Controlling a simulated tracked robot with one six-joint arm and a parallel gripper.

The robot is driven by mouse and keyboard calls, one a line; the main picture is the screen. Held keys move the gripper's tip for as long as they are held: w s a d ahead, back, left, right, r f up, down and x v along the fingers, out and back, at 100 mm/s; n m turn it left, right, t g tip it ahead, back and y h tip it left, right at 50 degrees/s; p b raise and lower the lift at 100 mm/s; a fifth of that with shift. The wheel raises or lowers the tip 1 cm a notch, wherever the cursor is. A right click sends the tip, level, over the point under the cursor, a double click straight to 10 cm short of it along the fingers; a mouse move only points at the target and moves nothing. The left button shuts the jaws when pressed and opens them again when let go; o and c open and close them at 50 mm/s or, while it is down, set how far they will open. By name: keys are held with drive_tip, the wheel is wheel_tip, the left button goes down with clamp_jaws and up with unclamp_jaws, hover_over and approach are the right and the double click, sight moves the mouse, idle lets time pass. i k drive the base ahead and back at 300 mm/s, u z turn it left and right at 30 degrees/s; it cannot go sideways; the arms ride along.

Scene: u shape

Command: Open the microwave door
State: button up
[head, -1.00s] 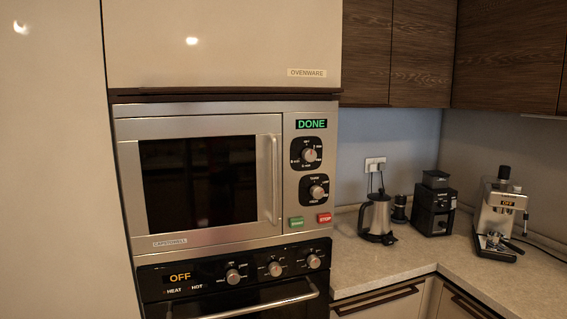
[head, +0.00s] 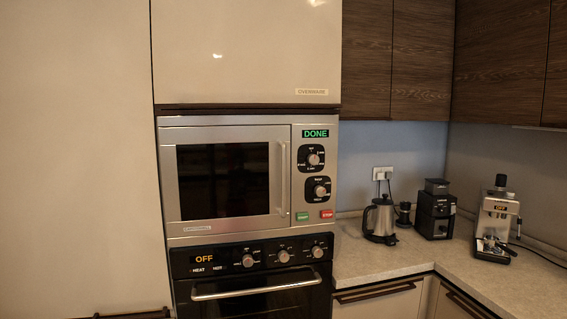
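The microwave (head: 240,128) is built into a tall cabinet, left of the middle in the head view. Its door (head: 223,216) is shut, with a dark window in a silver frame. A vertical bar handle (head: 283,178) runs along the door's right side. Right of it, the panel has a display (head: 315,134) reading DONE, two knobs, a green button (head: 302,217) and a red STOP button (head: 327,214). My gripper does not show in the head view.
An oven (head: 250,288) with its display reading OFF sits below the microwave. A counter (head: 400,262) to the right holds a kettle (head: 380,222), a grinder (head: 436,212) and a coffee machine (head: 496,220). An ovenware cabinet (head: 245,50) is above.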

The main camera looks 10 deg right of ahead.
sight(217, 179)
drive_tip(key=u, duration=0.45)
drive_tip(key=i, duration=1.25)
drive_tip(key=u, duration=0.15)
